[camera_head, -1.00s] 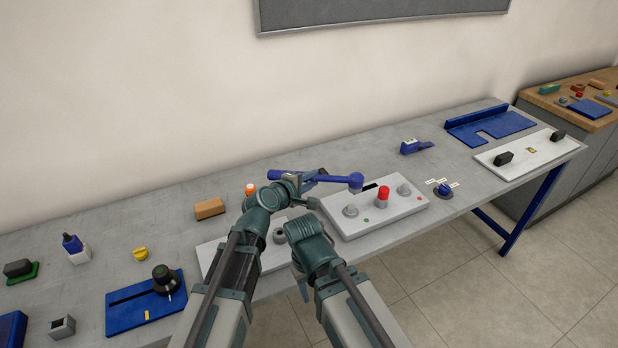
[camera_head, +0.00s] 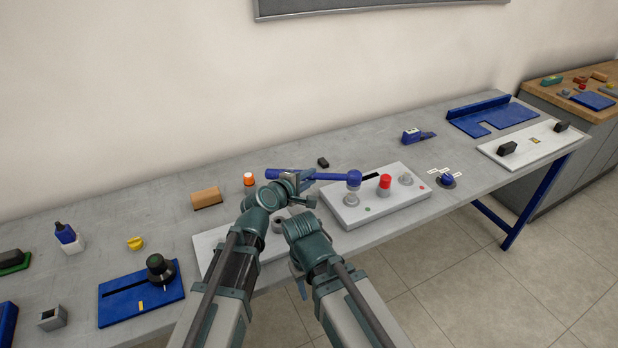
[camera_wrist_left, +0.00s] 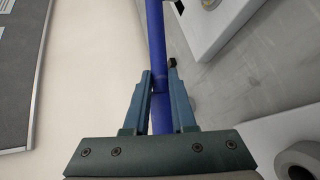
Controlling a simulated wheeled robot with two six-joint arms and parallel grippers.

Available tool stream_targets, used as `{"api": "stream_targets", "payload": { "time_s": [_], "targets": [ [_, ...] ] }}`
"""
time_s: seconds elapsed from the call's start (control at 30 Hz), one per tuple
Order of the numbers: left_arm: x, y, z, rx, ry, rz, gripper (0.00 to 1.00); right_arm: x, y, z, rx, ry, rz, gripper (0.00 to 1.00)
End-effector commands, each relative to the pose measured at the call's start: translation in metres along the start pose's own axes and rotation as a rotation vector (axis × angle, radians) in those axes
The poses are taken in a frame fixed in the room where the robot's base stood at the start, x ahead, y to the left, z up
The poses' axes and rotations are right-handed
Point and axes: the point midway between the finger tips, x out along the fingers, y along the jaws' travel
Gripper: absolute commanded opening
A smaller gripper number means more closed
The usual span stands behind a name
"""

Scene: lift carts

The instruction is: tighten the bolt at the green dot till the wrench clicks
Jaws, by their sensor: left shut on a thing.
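My left gripper (camera_head: 297,180) is shut on the blue wrench (camera_head: 325,177), which also shows between its fingers in the left wrist view (camera_wrist_left: 156,45). The wrench lies about level, its round head (camera_head: 353,177) at the right end, at the top of the left grey bolt (camera_head: 351,198) on the white block (camera_head: 395,208). I cannot tell whether the head is fully seated. The green dot (camera_head: 367,210) is just in front of this bolt. My right arm's wrist is below and right of the left gripper; its jaws are not clear.
A red-capped post (camera_head: 384,183) and another grey bolt (camera_head: 405,179), near a red dot (camera_head: 422,187), stand right of the wrench head. A white panel (camera_head: 212,245) lies under my arms. An orange-topped item (camera_head: 249,180) and a brown block (camera_head: 206,197) stand left.

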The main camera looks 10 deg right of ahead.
Motion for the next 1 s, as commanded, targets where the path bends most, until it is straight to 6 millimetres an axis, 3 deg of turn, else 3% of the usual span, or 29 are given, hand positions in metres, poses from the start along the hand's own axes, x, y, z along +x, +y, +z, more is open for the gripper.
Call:
{"api": "stream_targets", "payload": {
  "time_s": [0.17, 0.47, 1.0],
  "targets": [
    [0.007, -0.019, -0.004, -0.001, 0.001, 0.001, 0.0, 0.021, -0.002, -0.001, 0.0, 0.0, 0.0, 0.5],
    [0.006, -0.015, -0.003, -0.001, 0.001, 0.001, 0.0, 0.016, -0.002, -0.001, 0.0, 0.0, 0.0, 0.5],
    [0.01, -0.028, -0.005, -0.001, 0.0, 0.001, 0.0, 0.03, -0.003, -0.002, 0.0, 0.0, 0.0, 0.5]
  ]
}}
